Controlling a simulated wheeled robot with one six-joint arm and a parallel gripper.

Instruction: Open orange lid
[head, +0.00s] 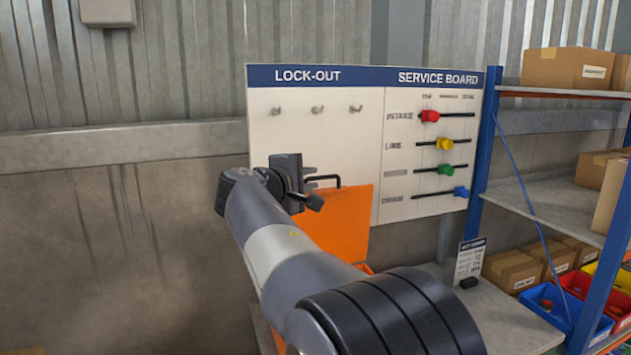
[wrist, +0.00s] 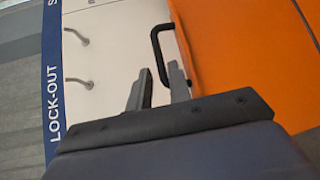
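The orange lid (head: 338,225) stands roughly upright in front of the white board in the head view, and its flat face fills the right of the wrist view (wrist: 245,50). Its black bar handle (head: 337,180) is at its top edge; it also shows in the wrist view (wrist: 154,45). My gripper (head: 309,176) is beside the handle. In the wrist view its two fingers (wrist: 160,72) are apart, with the handle's near end close to the gap between the tips. I see no firm grip on it. My arm hides most of what is below the lid.
The lock-out and service board (head: 350,130) is behind the lid, with empty hooks and coloured sliders. A blue-framed shelf (head: 560,200) with cartons and bins stands at right. A small sign (head: 469,259) stands on the bench (head: 500,315). The wall side at left is clear.

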